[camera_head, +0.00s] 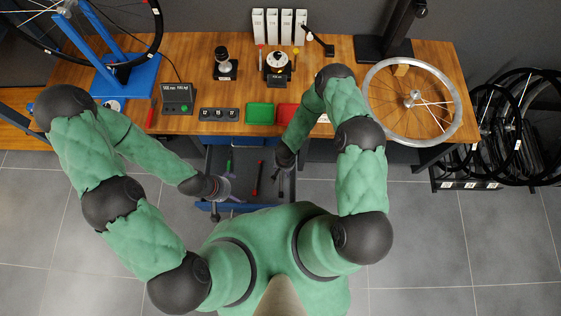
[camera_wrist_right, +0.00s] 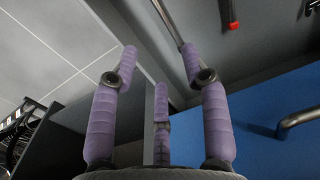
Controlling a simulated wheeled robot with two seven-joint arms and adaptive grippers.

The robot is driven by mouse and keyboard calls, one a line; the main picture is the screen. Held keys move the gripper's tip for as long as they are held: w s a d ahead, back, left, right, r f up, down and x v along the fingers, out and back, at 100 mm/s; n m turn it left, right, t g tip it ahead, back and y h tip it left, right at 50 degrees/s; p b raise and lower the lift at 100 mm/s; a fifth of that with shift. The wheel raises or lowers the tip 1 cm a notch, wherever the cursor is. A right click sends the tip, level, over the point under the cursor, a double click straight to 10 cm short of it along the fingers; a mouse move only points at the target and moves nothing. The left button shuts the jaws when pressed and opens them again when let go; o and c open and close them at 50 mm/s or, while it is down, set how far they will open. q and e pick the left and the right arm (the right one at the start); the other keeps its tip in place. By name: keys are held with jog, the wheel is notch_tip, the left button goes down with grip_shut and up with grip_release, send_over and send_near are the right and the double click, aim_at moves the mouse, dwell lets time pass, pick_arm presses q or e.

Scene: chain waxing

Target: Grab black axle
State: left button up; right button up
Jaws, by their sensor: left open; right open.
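An open drawer (camera_head: 242,158) under the workbench holds several thin tools. A thin dark rod (camera_wrist_right: 168,22), which may be the black axle, lies in it; in the right wrist view its lower end is close to the right finger, and I cannot tell whether they touch. My right gripper (camera_head: 280,175) is over the right part of the drawer; its purple fingers (camera_wrist_right: 156,72) are spread, with nothing clearly held between them. My left gripper (camera_head: 222,190) is open at the drawer's front left, apart from the tools. In the head view the rod is hard to pick out beside my right gripper.
A red-ended tool (camera_head: 256,182) and a green tool (camera_head: 229,165) lie further left in the drawer. The blue drawer front with its metal handle (camera_wrist_right: 300,116) is close to my right gripper. The wooden workbench (camera_head: 340,50) overhangs behind, with a wheel (camera_head: 457,130) at its right.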

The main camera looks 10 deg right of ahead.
jog(key=b, duration=0.2)
send_over(282, 179)
notch_tip(282, 179, down, 6)
notch_tip(282, 179, down, 5)
jog(key=shift+d+r+b, duration=0.1)
jog(key=shift+r+b, duration=0.05)
jog(key=shift+b, duration=0.65)
jog(key=shift+f+b, duration=1.4)
jog(key=shift+f, duration=1.15)
jog(key=shift+c, duration=0.2)
grip_shut()
